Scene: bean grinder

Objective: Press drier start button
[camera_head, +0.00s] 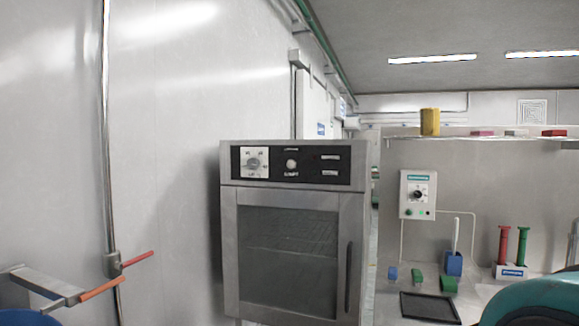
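The drier (230,245) is a grey metal cabinet standing in the middle of the view, with a shut glass door (288,252) and a dark vertical handle (348,277) on the door's right side. Its black control panel (330,178) runs along the top front. The panel has a white dial (254,162) at the left and a round pale button (291,165) to the right of the dial, with small labels above and below. Two small labelled marks sit farther right. The label text is too small to read surely. I cannot make out my gripper in this view.
A bench at the right holds a black tray (428,307), a control box (417,194) on the wall and red and green tools (503,243). A teal rounded shape (540,296) fills the lower right corner. Orange and red bars (101,289) stick out at lower left.

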